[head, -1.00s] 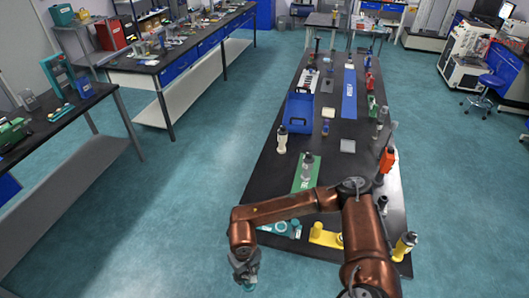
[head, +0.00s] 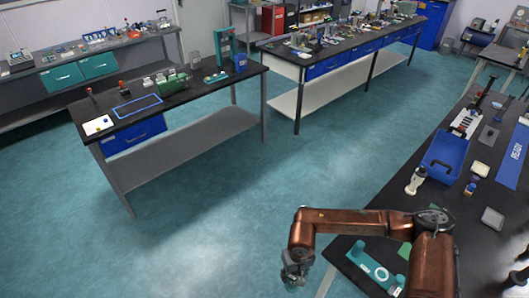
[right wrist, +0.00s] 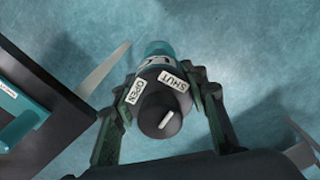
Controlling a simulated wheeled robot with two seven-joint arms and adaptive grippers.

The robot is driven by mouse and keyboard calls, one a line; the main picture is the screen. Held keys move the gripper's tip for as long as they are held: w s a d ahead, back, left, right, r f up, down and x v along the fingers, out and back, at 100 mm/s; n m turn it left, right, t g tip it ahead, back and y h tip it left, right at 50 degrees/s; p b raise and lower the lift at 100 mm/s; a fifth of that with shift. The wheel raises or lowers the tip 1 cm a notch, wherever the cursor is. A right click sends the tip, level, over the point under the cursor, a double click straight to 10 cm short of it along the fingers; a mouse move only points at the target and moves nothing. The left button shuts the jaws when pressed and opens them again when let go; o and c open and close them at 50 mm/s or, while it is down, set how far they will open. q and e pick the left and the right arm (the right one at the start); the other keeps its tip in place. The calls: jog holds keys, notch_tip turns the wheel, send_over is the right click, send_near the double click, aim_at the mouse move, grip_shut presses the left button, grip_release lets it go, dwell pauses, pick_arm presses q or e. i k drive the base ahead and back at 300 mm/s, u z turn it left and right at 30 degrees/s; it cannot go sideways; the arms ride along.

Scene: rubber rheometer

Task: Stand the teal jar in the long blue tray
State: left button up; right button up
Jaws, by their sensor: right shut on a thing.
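My right gripper (head: 296,268) hangs over the floor, left of the near table's edge. In the right wrist view my right gripper (right wrist: 160,112) is shut on the teal jar (right wrist: 157,50), whose dark cap has OPEN and SHUT labels and faces the camera. In the head view the jar is mostly hidden by the gripper. A long dark shape with a blue rim (head: 137,105), which may be the long blue tray, lies on the left bench and looks empty. A long blue strip marked READY (head: 513,160) lies on the right table. My left gripper is not in view.
On the left bench a white board (head: 97,125) lies left of the blue rim, and a green device (head: 173,83) stands to its right. Open floor lies between.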

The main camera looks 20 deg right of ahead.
aim_at(447, 151)
jog(key=z, duration=0.15)
jog(key=i, duration=2)
jog(key=z, duration=0.8)
jog(key=i, duration=1.85)
jog(key=z, duration=1.75)
jog(key=i, duration=1.05)
jog(key=z, duration=0.75)
